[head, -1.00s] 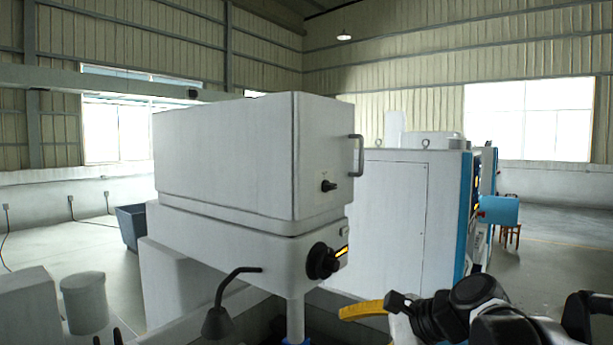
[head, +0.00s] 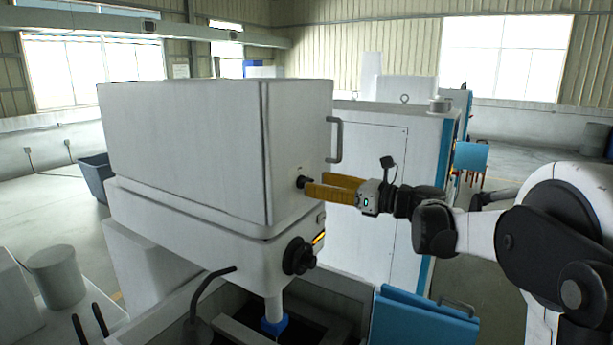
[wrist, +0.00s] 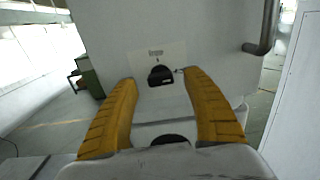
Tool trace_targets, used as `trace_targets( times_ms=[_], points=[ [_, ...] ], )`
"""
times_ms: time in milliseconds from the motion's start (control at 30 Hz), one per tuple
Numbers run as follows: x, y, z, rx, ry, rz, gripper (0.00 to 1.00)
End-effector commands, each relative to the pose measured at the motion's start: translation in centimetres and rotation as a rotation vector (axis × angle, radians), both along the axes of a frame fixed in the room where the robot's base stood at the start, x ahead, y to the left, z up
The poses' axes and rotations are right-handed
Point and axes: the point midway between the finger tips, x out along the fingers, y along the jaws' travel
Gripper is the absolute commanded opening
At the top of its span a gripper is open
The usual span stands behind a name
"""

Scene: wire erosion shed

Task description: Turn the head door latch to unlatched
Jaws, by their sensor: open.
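The head door latch (head: 301,182) is a small black knob on the right-hand face of the white machine head (head: 190,140). In the wrist view the latch (wrist: 160,75) sits between and just beyond the fingertips, below a small label plate. My gripper (head: 310,187) has yellow fingers and reaches in from the right, its tips close to the latch in the head view. In the wrist view my gripper (wrist: 160,80) is open, one finger on each side of the latch. I cannot tell whether the fingers touch it.
A grey door handle (head: 337,140) stands out near the latch; it also shows in the wrist view (wrist: 268,28). A larger black knob (head: 299,256) is below. A blue panel (head: 425,318) and an open tank (head: 250,320) lie lower. A white cabinet (head: 385,140) stands behind.

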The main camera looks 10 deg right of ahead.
Motion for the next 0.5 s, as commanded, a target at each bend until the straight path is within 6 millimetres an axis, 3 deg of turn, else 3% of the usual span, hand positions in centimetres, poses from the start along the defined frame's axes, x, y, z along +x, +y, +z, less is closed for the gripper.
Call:
trace_targets(
  times_ms=[200, 500],
  points=[
    [2.1, 2.2, 0.1, -0.001, -0.001, 0.000, 0.58],
    [2.6, 2.6, 0.0, -0.001, 0.000, -0.001, 0.58]
  ],
)
